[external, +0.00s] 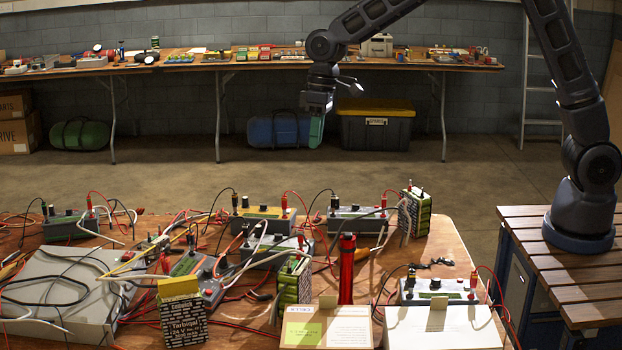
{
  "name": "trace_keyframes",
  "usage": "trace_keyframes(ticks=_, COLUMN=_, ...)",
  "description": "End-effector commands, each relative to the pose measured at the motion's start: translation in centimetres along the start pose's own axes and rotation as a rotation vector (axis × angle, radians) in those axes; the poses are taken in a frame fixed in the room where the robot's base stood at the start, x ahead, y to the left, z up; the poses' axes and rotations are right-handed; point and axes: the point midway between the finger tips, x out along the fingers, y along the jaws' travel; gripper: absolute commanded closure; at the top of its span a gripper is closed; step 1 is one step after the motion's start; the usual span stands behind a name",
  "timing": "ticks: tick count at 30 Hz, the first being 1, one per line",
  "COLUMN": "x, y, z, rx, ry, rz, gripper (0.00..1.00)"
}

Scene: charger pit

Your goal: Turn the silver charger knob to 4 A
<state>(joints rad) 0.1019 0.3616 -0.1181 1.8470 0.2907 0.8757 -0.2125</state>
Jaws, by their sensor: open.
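My gripper (315,138) hangs pointing down, high above the far side of the bench, open and empty, touching nothing. Several charger boxes stand among cables on the wooden bench. A pale, silvery charger (410,294) with a green panel sits at the front right. It has a small dark knob (435,284) on top, and its lower front is hidden by a white box. A grey charger (357,213) stands at the back. Knob positions and scale marks are too small to read, and which box is the silver charger is not certain.
Yellow-green battery packs (415,211), a red upright torch-like object (347,268), cartons (325,328) and a grey case (62,290) crowd the bench (450,243). Loose red, black and white cables loop between the chargers. The air around my gripper is clear.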

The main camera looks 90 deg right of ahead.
Motion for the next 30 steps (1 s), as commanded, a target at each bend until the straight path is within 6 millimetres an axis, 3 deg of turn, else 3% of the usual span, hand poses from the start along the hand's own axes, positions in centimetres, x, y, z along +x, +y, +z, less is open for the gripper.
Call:
trace_keyframes(ticks=6, x=6.4, y=2.4, z=-4.0, rx=0.027, ry=-0.037, rz=-0.002, gripper=0.59)
trace_keyframes(ticks=13, x=12.4, y=5.0, z=-7.0, rx=0.05, ry=-0.065, rz=-0.002, gripper=0.59)
trace_keyframes(ticks=20, x=15.2, y=6.0, z=-8.1, rx=0.058, ry=-0.075, rz=-0.002, gripper=0.59)
trace_keyframes(ticks=26, x=16.6, y=6.0, z=-8.0, rx=0.058, ry=-0.077, rz=-0.003, gripper=0.59)
trace_keyframes(ticks=30, x=18.9, y=6.0, z=-7.8, rx=0.058, ry=-0.078, rz=-0.002, gripper=0.59)
